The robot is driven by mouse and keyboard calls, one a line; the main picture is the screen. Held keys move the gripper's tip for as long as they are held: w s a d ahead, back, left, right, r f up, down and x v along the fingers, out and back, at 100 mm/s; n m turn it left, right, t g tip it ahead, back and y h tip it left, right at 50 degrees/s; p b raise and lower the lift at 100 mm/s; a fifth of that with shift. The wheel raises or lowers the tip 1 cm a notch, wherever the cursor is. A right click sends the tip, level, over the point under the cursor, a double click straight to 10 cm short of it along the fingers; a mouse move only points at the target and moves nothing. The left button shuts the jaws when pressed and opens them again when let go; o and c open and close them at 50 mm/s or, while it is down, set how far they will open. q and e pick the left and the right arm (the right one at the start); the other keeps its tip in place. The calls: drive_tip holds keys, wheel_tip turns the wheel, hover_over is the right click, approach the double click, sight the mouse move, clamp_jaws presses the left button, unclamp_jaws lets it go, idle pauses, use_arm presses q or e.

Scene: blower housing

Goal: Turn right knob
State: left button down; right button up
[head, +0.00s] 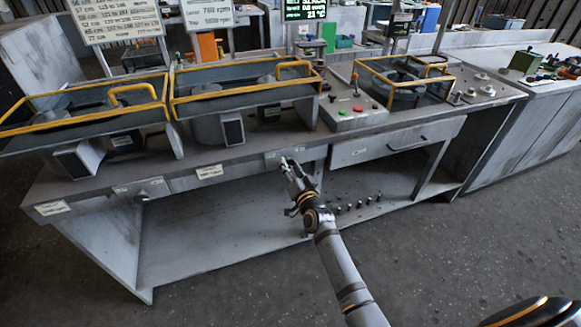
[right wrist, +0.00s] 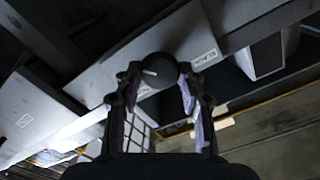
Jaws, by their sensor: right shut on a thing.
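The right knob (right wrist: 160,70) is a dark round knob with a pale mark line, seen between the fingers in the right wrist view. It sits on the front edge of the workbench (head: 225,235). In the head view the gripper hides it. My right gripper (head: 288,163) is at the bench's front panel, beside a white label. Its two fingers (right wrist: 158,90) are shut on the knob, one on each side. My left gripper is not in view.
Yellow-railed housings (head: 245,95) stand on the bench top, and a control box (head: 352,110) has red and green buttons. A drawer (head: 395,143) is right of my gripper. Several small dark pegs (head: 360,203) stand on the lower shelf. The floor in front is clear.

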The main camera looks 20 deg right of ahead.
idle(0.3)
drive_tip(key=o, duration=1.2)
drive_tip(key=shift+s, duration=0.3)
drive_tip(key=s, duration=1.1)
drive_tip(key=shift+s+d, duration=0.2)
